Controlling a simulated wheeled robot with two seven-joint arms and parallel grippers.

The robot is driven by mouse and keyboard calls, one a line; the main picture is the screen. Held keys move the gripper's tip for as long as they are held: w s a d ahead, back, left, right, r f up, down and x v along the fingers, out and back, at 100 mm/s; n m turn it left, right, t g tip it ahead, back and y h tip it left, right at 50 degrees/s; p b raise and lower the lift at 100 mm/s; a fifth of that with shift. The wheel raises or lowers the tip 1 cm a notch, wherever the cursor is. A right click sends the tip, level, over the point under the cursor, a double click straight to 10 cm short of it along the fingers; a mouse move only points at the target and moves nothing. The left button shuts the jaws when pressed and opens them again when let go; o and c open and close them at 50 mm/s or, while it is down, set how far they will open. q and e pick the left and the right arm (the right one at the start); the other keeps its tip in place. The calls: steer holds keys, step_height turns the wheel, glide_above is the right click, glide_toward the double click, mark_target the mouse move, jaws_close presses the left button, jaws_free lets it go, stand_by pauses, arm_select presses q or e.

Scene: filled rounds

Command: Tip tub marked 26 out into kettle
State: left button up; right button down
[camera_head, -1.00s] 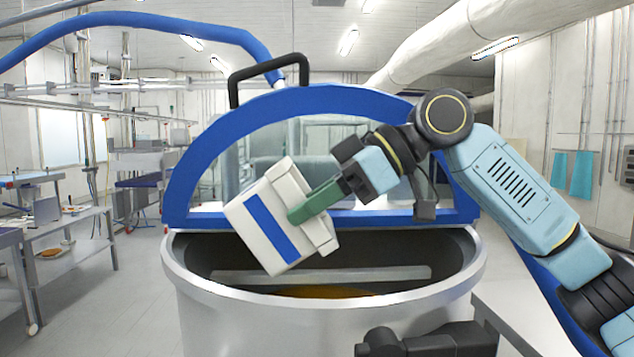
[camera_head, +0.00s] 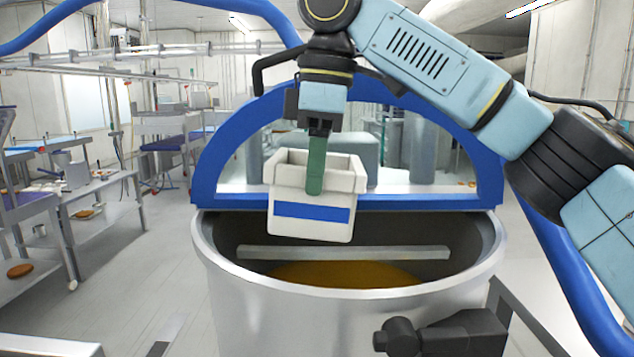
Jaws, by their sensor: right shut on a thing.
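A white tub (camera_head: 285,230) with a plain blue band hangs nearly upright in front of the raised lid, over the kettle's opening. No number is readable on the side I see. My right gripper (camera_head: 316,180), with green fingers pointing down, is shut on the tub's near wall. The large steel kettle (camera_head: 275,320) stands open below, with an orange-brown mass (camera_head: 345,274) low inside it. I see only the tub's upper inner edge; whether anything is inside is hidden. My left gripper is not in view.
The kettle's blue-framed lid (camera_head: 208,165) stands raised behind the tub. A pale bar (camera_head: 343,253) crosses the kettle's inside. A dark fitting (camera_head: 450,335) sits at the kettle's front right. Metal shelving (camera_head: 100,185) stands at left, with clear floor between.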

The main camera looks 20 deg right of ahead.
steer(key=shift+s+r+h, duration=0.2)
steer(key=shift+r+h, duration=0.3)
steer(key=shift+h, duration=0.1)
steer(key=s+a, duration=0.4)
steer(key=s, duration=0.9)
step_height(320, 180, up, 7)
stand_by(0.6)
steer(key=shift+s+f, duration=0.1)
stand_by(0.3)
